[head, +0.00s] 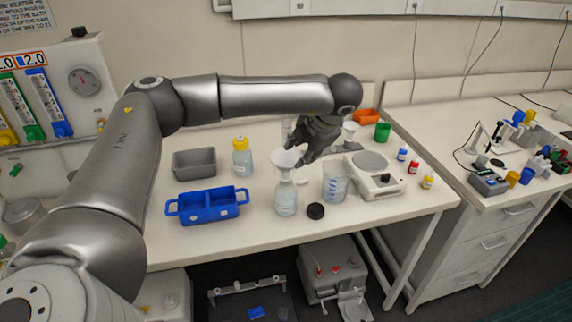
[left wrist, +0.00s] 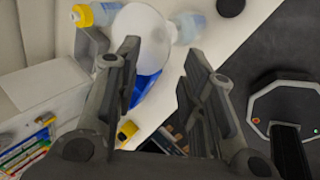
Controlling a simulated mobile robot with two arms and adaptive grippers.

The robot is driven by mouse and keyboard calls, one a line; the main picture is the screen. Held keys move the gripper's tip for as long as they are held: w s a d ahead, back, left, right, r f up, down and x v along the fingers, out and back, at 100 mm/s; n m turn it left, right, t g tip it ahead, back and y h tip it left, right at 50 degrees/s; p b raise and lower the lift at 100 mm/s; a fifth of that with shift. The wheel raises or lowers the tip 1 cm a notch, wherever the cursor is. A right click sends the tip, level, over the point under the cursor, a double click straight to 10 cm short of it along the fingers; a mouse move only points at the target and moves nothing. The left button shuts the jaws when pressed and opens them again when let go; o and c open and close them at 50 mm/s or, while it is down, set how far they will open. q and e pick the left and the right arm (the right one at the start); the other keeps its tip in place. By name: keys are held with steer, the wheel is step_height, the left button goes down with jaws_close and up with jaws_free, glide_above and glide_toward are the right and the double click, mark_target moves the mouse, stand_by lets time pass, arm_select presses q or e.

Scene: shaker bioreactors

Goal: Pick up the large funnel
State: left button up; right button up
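The large white funnel (head: 285,158) sits in the mouth of a clear bottle (head: 286,197) on the bench in the head view. In the left wrist view the funnel (left wrist: 150,40) is a wide pale disc, partly hidden by one finger. My left gripper (head: 306,156) is just right of and close to the funnel rim, pointing down toward it. Its fingers are apart in the left wrist view (left wrist: 160,70), with nothing clearly held between them. I cannot tell whether a finger touches the rim. A smaller white funnel (head: 350,127) stands farther back. My right gripper is not in view.
A beaker (head: 335,184), a black cap (head: 316,211) and a white balance-like device (head: 374,178) stand right of the bottle. A blue rack (head: 208,205), a grey tray (head: 194,163) and a yellow-capped bottle (head: 242,158) stand left. Bare bench lies near the front right edge.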

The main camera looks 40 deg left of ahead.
mark_target(292, 165)
arm_select(q)
steer(key=p+x, duration=0.3)
steer(key=x, duration=0.3)
steer(key=shift+a+f+p, duration=0.25)
steer(key=shift+f+p, duration=0.1)
steer(key=shift+p, duration=0.05)
steer(key=shift+w+a+f, duration=0.1)
steer(key=shift+f, duration=0.15)
jaws_close()
